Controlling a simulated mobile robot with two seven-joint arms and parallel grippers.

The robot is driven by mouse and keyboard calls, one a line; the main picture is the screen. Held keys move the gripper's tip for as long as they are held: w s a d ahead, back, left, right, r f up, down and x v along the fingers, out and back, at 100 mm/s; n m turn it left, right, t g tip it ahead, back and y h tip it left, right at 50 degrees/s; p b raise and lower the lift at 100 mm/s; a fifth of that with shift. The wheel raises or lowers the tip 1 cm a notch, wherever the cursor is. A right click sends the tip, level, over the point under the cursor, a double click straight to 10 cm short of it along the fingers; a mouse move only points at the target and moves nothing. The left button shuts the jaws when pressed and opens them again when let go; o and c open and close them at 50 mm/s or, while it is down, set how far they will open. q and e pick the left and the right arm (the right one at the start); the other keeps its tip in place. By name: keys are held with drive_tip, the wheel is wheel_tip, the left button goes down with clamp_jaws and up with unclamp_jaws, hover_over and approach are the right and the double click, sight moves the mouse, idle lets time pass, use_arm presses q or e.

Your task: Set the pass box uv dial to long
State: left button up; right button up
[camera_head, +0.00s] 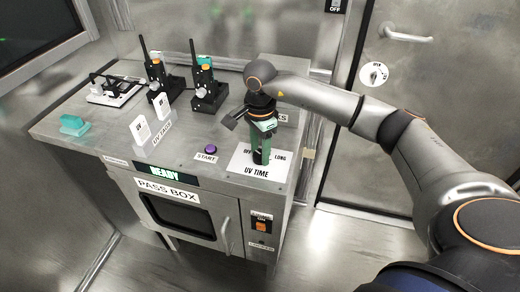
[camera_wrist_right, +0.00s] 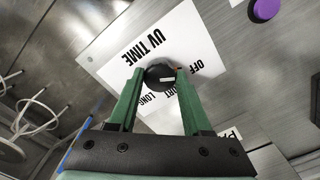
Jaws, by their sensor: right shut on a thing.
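The UV time dial is a round black knob (camera_wrist_right: 155,72) on a white label plate (camera_head: 246,168) on top of the pass box (camera_head: 120,158). My right gripper (camera_head: 261,162) reaches down over the plate and hides the dial in the head view. In the right wrist view, its green fingers (camera_wrist_right: 160,80) are shut on the knob from both sides. LONG is printed at the plate's right in the head view. My left gripper is not in view.
A purple START button (camera_head: 210,149) sits left of the plate. Two black radios (camera_head: 207,92) stand on chargers farther back, and small white cards (camera_head: 141,131) stand at the left. A READY display (camera_head: 165,173) is on the front edge. A metal door (camera_head: 385,110) is at the right.

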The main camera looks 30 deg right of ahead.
clamp_jaws()
